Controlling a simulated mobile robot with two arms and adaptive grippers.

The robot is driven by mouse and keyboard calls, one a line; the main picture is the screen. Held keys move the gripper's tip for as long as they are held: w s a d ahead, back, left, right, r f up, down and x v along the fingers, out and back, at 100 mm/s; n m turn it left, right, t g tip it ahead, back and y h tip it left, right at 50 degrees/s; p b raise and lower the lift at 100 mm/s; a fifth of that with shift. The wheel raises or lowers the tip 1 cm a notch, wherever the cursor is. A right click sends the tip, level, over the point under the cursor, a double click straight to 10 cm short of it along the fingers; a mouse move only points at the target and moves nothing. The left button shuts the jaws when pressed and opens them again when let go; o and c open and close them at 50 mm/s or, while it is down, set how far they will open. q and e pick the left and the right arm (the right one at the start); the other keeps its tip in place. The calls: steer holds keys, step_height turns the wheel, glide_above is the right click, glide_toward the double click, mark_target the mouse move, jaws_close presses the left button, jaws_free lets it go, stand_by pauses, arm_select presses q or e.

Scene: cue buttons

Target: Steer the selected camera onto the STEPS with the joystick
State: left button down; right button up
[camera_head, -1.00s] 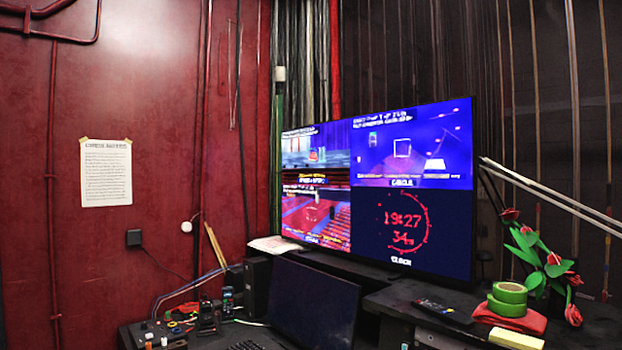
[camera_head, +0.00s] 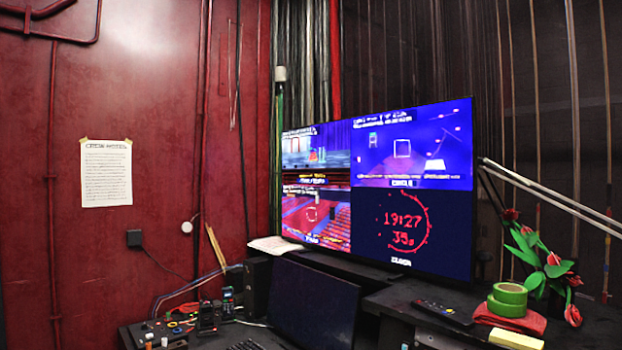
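A large wall monitor (camera_head: 428,262) shows four panes. The top-left pane (camera_head: 300,150) shows a stage with small coloured figures. The top-right pane (camera_head: 402,165) is blue-purple with a white square outline near its middle and a pale shape at the right. The bottom-left pane (camera_head: 325,225) shows red seating with a small ring marker. The bottom-right pane reads 19:27 and 35s in red. The STEPS are too small to make out for certain. A control panel (camera_head: 165,330) with small coloured knobs sits at the lower left; I cannot pick out a joystick. Neither gripper is in view.
A dark, blank laptop-like screen (camera_head: 315,305) and a keyboard (camera_head: 245,345) stand on the desk. At the right are a remote (camera_head: 443,312), green tape rolls (camera_head: 508,300), a red cloth (camera_head: 515,322), a yellow block (camera_head: 515,340) and red flowers (camera_head: 553,268).

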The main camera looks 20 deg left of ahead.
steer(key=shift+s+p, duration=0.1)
steer(key=shift+p, duration=0.2)
stand_by(0.6)
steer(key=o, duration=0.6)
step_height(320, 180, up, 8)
steer(key=p, duration=0.6)
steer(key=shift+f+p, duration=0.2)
steer(key=shift+p, duration=0.2)
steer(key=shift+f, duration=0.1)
